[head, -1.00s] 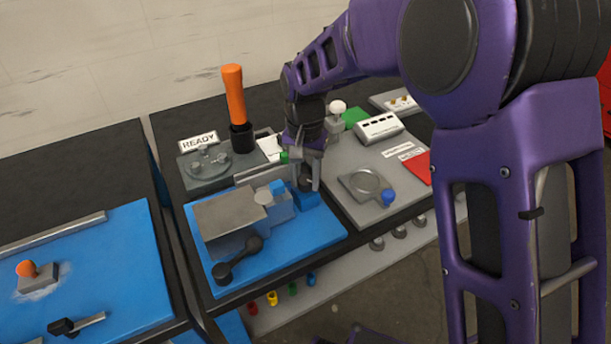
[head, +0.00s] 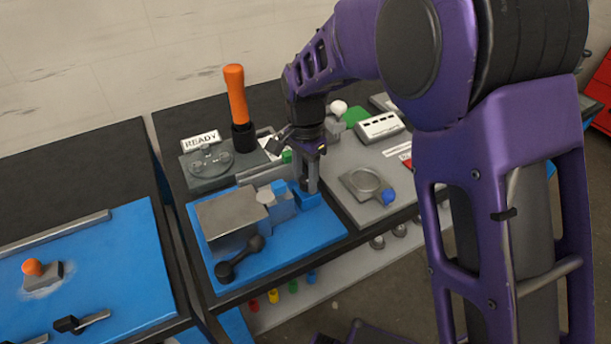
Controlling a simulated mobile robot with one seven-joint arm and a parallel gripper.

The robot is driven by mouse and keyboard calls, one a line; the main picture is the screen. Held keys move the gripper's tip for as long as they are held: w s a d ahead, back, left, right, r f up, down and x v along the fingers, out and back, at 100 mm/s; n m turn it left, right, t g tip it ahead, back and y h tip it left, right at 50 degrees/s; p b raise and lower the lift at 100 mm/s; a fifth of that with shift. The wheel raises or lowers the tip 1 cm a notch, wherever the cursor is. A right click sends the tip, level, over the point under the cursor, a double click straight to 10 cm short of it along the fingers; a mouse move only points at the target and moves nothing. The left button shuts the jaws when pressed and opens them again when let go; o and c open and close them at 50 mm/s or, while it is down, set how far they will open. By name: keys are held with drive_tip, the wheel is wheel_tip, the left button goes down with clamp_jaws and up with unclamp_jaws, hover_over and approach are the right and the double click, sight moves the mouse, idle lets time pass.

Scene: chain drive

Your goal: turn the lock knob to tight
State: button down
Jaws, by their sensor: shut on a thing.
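My gripper (head: 310,183) points down over a small blue block (head: 307,199) at the right end of the blue plate (head: 320,228). Its fingers are shut around a small dark part on top of that block, which looks like the lock knob. The fingers hide most of this part, and I cannot read any tight mark or its angle. To its left are a grey box (head: 232,218), a pale round piece (head: 264,196) and a small blue cap (head: 279,186).
A dark crank handle (head: 240,259) lies at the plate's front. A grey panel with a ring (head: 367,185) and blue knob (head: 389,196) lies right.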

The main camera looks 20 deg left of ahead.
sight(305, 180)
idle(0.3)
drive_tip(key=shift+c, duration=2.2)
unclamp_jaws()
wheel_tip(305, 180, up, 18)
drive_tip(key=p, duration=0.1)
drive_tip(key=shift+f+p, duration=0.25)
drive_tip(key=shift+p, duration=0.05)
